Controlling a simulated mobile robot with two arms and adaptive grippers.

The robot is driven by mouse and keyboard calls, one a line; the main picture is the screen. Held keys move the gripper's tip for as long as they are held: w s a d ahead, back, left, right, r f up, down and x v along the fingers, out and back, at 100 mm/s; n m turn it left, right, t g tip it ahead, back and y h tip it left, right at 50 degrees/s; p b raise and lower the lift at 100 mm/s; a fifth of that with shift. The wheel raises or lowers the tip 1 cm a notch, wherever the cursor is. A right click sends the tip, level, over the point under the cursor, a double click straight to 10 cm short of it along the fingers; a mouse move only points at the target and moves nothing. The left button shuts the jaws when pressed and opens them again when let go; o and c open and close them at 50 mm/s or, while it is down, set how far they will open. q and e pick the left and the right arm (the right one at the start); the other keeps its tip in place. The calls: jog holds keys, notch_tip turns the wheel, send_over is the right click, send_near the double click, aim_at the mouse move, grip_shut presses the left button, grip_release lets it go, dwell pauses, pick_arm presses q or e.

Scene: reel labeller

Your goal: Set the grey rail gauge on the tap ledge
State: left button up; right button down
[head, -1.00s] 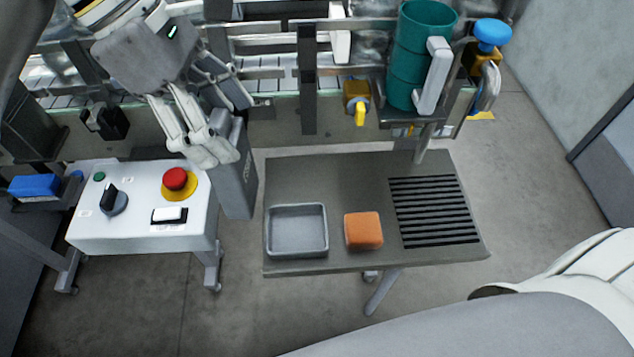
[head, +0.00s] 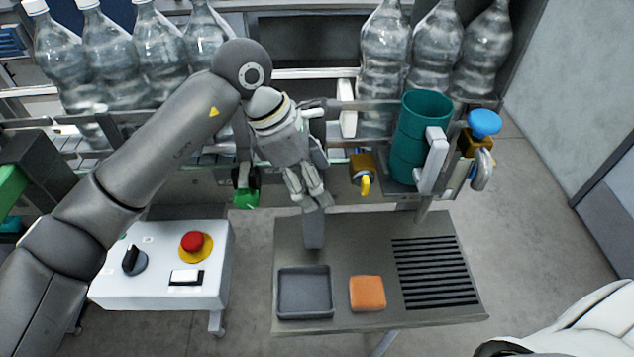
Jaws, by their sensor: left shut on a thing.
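My left gripper (head: 315,203) is shut on the grey rail gauge (head: 314,232), a narrow grey block hanging upright below the fingers. Its upper part is hidden by the fingers. It shows in front of the back left part of the grey side table; whether it touches the table I cannot tell. A small dark ledge (head: 404,196), which looks like the tap ledge, juts out right of the gripper, below a green jug (head: 423,130) with a white handle.
The side table (head: 350,235) holds a grey tray (head: 305,292), an orange sponge (head: 367,293) and a black drain grille (head: 436,273). A yellow tap (head: 365,184) and a blue knob (head: 485,122) flank the jug. A white control box (head: 150,285) stands left; bottles line the conveyor.

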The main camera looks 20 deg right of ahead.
pick_arm(q)
jog(key=shift+w+d+f, duration=0.1)
jog(key=shift+d+f, duration=0.1)
jog(key=p+x, duration=0.2)
jog(key=shift+w+f+p, duration=0.2)
jog(key=shift+f+p, duration=0.1)
jog(key=shift+f, duration=0.15)
jog(key=shift+a+f, duration=0.15)
jog(key=shift+f, duration=0.4)
jog(key=shift+f, duration=0.15)
jog(key=o, duration=1.6)
jog(key=shift+c, duration=0.2)
